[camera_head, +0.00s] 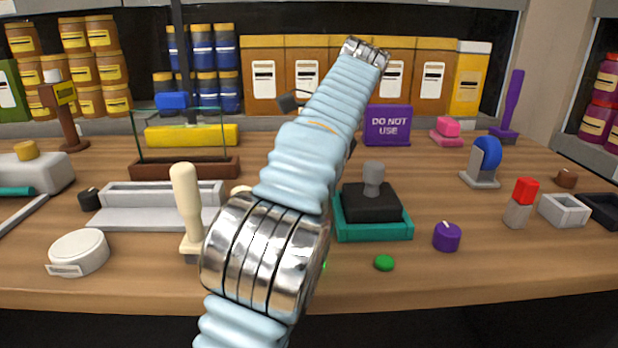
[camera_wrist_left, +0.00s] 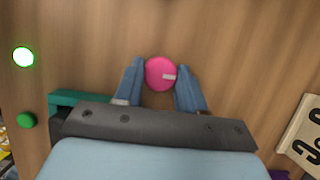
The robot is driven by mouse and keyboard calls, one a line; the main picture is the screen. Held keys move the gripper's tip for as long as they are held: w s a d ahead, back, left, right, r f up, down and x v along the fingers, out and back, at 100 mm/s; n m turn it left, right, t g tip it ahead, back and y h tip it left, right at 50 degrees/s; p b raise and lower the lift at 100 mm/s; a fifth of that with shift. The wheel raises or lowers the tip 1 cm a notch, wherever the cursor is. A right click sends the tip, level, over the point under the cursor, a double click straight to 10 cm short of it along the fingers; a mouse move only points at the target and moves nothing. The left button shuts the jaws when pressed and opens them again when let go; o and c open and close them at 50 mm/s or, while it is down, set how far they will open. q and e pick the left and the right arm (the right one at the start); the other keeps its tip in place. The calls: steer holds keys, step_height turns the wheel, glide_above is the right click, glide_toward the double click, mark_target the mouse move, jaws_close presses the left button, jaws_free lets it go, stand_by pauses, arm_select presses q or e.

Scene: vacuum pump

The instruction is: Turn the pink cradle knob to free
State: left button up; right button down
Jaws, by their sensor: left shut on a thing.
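In the left wrist view, the pink cradle knob (camera_wrist_left: 160,74) is a round pink disc with a short pale mark at its right side. My left gripper (camera_wrist_left: 160,80) has one blue finger on each side of the knob and is shut on it. In the head view, a light blue ribbed arm with a metal ring crosses the middle and hides the knob and the gripper's fingers. My right gripper is in neither view.
A teal-based black block (camera_head: 373,228), a purple knob (camera_head: 447,237) and a green button (camera_head: 384,263) stand right of the arm. A cream-handled tool (camera_head: 187,205) and a pale tray (camera_head: 150,217) stand left. A purple "DO NOT USE" sign (camera_head: 387,126) stands behind.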

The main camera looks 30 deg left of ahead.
arm_select(q)
steer(key=o, duration=1.1)
steer(key=shift+c, duration=0.2)
steer(key=shift+s+f+m+t, duration=0.1)
steer(key=shift+m+t, duration=0.4)
steer(key=shift+m, duration=0.8)
